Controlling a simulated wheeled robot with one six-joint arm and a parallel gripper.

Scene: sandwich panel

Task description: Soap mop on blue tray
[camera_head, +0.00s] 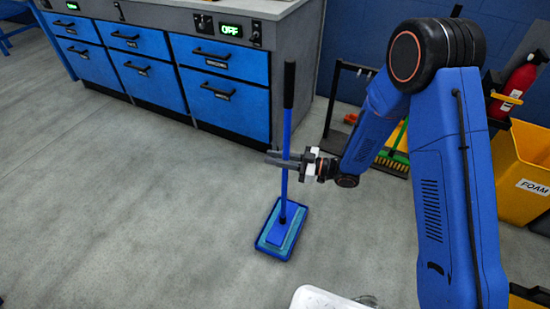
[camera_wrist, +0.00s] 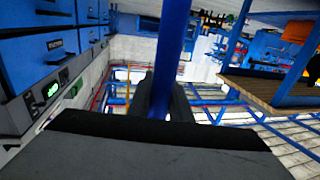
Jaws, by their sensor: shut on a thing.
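A mop with a blue pole (camera_head: 287,133) and a black top grip stands upright. Its flat blue head (camera_head: 279,236) rests on or in a blue tray (camera_head: 267,250) on the grey floor; the tray's rim shows around the head. My gripper (camera_head: 278,157) is shut on the pole at about mid-height, reaching in from the right. In the wrist view the blue pole (camera_wrist: 174,45) runs between my dark fingers. The underside of the mop head is hidden, and I cannot see any soap.
Blue cabinets (camera_head: 228,103) with drawers stand behind the mop. A yellow bin (camera_head: 525,170) labelled FOAM, a red extinguisher (camera_head: 517,84) and a dark rack (camera_head: 333,104) with a green brush stand at right. A white container (camera_head: 322,299) is at the bottom edge.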

